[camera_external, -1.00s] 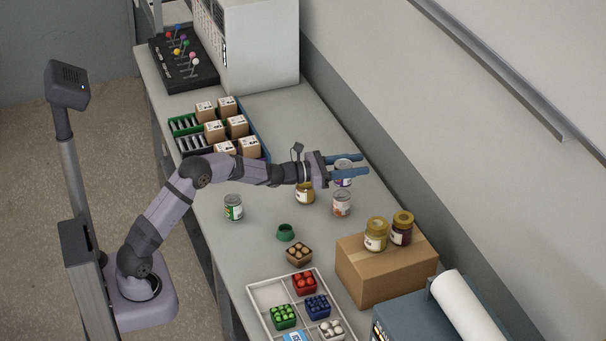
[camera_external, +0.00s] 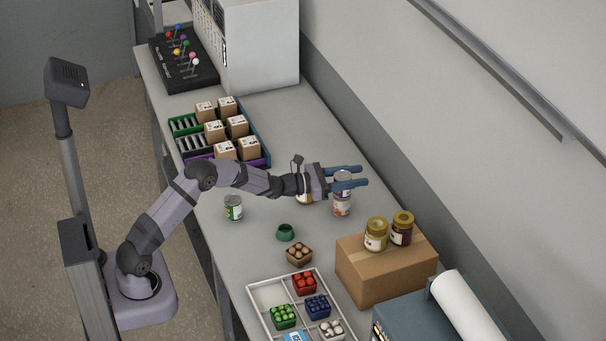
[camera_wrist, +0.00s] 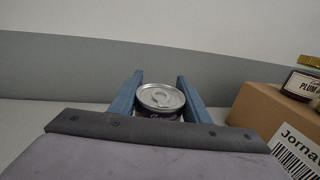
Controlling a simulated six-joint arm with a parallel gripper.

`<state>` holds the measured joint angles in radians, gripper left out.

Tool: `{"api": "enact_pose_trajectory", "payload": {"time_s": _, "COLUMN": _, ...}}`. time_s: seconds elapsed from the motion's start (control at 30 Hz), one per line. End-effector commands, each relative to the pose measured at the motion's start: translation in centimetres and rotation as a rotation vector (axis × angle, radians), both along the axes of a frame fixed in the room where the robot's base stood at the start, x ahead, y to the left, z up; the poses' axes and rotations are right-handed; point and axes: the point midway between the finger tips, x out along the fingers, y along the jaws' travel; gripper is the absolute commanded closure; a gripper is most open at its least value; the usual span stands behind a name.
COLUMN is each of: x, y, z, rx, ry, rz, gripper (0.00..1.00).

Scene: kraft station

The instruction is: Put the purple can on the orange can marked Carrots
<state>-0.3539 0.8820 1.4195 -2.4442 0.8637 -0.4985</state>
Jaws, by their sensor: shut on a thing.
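The purple can (camera_wrist: 160,99) is between the blue fingers of my gripper (camera_wrist: 160,92), which is shut on it. In the external view my gripper (camera_external: 347,177) holds the purple can (camera_external: 343,188) upright, directly above the orange can (camera_external: 341,208). From this angle the two cans line up as one column; I cannot tell whether they touch. The orange can's label is too small to read. In the wrist view only the purple can's silver lid and a strip of its label show, and the orange can is hidden.
A cardboard box (camera_external: 385,270) with two jars stands at right front. A white tray (camera_external: 262,318) holds coloured punnets.

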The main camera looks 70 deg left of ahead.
Motion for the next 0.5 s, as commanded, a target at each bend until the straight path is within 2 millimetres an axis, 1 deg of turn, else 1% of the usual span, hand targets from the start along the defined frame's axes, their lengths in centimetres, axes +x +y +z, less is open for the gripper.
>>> {"api": "enact_pose_trajectory", "payload": {"time_s": 0.1, "x": 0.01, "y": 0.0, "z": -0.28, "rx": 0.001, "ry": -0.002, "rz": 0.0, "gripper": 0.83}}
{"api": "enact_pose_trajectory", "payload": {"time_s": 0.13, "x": 0.0, "y": 0.0, "z": -0.22, "rx": 0.0, "ry": 0.0, "rz": 0.0, "gripper": 0.5}}
{"api": "enact_pose_trajectory", "payload": {"time_s": 0.17, "x": 0.0, "y": 0.0, "z": -0.2, "rx": 0.0, "ry": 0.0, "rz": 0.0, "gripper": 0.43}}
{"api": "enact_pose_trajectory", "payload": {"time_s": 0.2, "x": 0.0, "y": 0.0, "z": -0.2, "rx": 0.0, "ry": 0.0, "rz": 0.0, "gripper": 0.39}}
{"api": "enact_pose_trajectory", "payload": {"time_s": 0.5, "x": 0.0, "y": 0.0, "z": -0.15, "rx": 0.0, "ry": 0.001, "rz": 0.0, "gripper": 0.39}}
